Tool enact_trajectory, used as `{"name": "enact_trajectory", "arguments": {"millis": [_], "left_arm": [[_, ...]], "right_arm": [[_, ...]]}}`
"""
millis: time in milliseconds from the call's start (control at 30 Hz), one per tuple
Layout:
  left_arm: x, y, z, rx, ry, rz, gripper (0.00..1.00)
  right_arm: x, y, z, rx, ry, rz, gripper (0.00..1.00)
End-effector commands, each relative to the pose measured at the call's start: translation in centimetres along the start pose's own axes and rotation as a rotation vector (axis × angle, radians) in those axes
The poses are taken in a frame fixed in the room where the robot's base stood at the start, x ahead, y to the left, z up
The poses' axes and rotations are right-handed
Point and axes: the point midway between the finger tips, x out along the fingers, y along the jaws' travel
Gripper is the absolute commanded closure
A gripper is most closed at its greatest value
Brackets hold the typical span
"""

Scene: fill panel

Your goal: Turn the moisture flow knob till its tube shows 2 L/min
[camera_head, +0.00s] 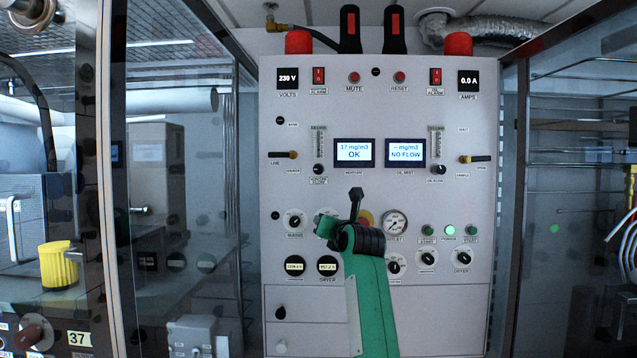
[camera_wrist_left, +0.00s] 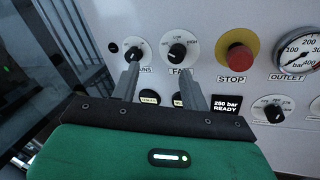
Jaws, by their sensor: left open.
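The moisture flow knob (camera_head: 318,169) is a small black knob on the left half of the white panel. Its clear flow tube (camera_head: 319,143) stands right above it, too small to read. My left gripper (camera_head: 324,217) is below the knob, in front of the panel's lower knob row, apart from the moisture knob. In the left wrist view its two grey fingers (camera_wrist_left: 160,88) are spread and empty, below the mains knob (camera_wrist_left: 135,55) and the fan knob (camera_wrist_left: 177,52). The moisture knob is not in the wrist view. My right gripper is not in view.
The oil flow knob (camera_head: 438,169) and its tube (camera_head: 436,142) sit to the right. Two screens (camera_head: 354,152) lie between the tubes. A red stop button (camera_wrist_left: 238,58) and an outlet gauge (camera_head: 395,223) are near my gripper. Glass-walled bays flank the panel.

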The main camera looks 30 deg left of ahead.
Motion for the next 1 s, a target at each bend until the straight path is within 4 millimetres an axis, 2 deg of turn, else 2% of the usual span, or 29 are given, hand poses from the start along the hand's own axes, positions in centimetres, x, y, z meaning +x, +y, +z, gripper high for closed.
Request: {"name": "enact_trajectory", "arguments": {"millis": [33,200,333,467,667,1000], "left_arm": [[-0.7,1.8,2.2,-0.109,0.001,-0.033,0.55],[-3.0,6.0,7.5,-0.391,-0.002,-0.168,0.55],[-4.3,7.8,9.9,-0.508,-0.015,-0.242,0.55],[-4.8,8.5,10.9,-0.552,-0.020,-0.274,0.55],[-2.8,8.1,11.5,-0.554,-0.020,-0.277,0.55],[4.1,6.4,12.3,-0.551,-0.019,-0.275,0.55]], "right_arm": [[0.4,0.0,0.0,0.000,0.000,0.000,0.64],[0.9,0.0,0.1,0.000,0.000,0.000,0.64],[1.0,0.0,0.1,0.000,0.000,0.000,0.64],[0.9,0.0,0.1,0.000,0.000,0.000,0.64],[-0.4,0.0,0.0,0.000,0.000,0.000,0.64],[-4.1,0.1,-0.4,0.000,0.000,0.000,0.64]]}}
